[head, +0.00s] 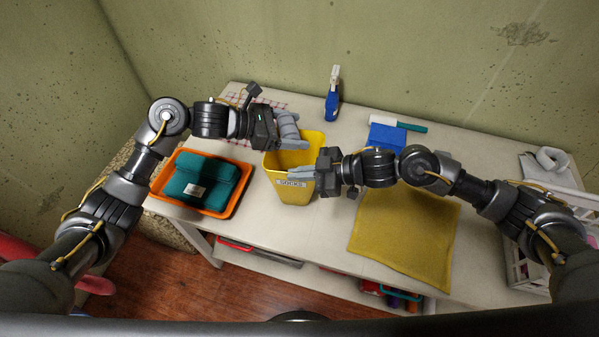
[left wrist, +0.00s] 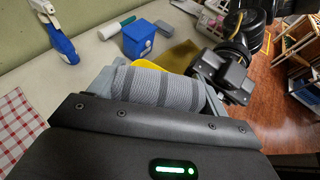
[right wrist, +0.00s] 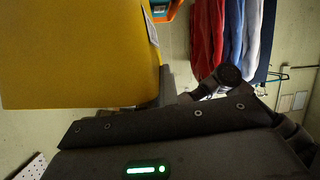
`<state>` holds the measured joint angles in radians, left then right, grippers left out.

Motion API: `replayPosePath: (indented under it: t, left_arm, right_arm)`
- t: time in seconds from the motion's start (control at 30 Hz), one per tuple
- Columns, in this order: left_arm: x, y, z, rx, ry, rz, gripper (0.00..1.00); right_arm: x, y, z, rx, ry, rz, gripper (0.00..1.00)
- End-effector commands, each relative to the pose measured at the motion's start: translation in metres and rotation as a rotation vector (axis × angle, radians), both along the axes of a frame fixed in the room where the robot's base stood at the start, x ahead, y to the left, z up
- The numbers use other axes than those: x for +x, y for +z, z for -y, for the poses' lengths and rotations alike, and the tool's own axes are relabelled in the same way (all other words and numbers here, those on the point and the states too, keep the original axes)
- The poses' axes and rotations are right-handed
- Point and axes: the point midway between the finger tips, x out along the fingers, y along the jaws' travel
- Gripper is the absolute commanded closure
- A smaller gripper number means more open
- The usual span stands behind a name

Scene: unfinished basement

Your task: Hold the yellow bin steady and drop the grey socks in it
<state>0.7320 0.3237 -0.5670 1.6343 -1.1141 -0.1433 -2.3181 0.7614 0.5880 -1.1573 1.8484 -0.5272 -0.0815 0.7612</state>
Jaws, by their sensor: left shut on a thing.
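The yellow bin (head: 290,187) stands upright on the white table, with a pale label on its front. My left gripper (head: 291,133) is shut on the grey socks (head: 287,124), above the bin's far side. In the left wrist view the socks (left wrist: 165,88) are a striped grey roll between the two fingers, with a bit of yellow bin (left wrist: 147,63) behind. My right gripper (head: 302,174) is at the bin's front right rim. In the right wrist view the bin (right wrist: 75,50) hides part of that gripper, so its closure is unclear.
An orange tray (head: 236,202) with a teal folded cloth (head: 203,183) lies left of the bin. A mustard cloth (head: 405,235), a blue box (head: 387,136) and a white basket (head: 520,270) are to the right.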

Motion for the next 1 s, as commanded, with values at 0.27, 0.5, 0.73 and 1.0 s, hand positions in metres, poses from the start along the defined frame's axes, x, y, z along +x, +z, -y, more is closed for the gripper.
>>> replayPosePath:
  t: [0.27,0.5,0.73,1.0]
  left_arm:
    - [0.000,0.000,0.000,0.000,0.000,0.000,0.00]
    - [0.000,0.001,-0.003,0.001,0.000,0.000,0.00]
    - [-0.007,0.014,-0.035,0.005,0.002,0.003,0.00]
    - [-0.019,0.035,-0.084,0.004,0.002,0.002,0.00]
  right_arm:
    - [0.000,0.000,0.000,0.000,0.001,0.000,1.00]
    - [0.000,0.000,0.000,0.000,0.001,0.000,1.00]
    - [0.000,0.000,0.000,-0.001,0.000,0.000,1.00]
    - [0.000,0.000,0.000,0.000,0.000,0.000,1.00]
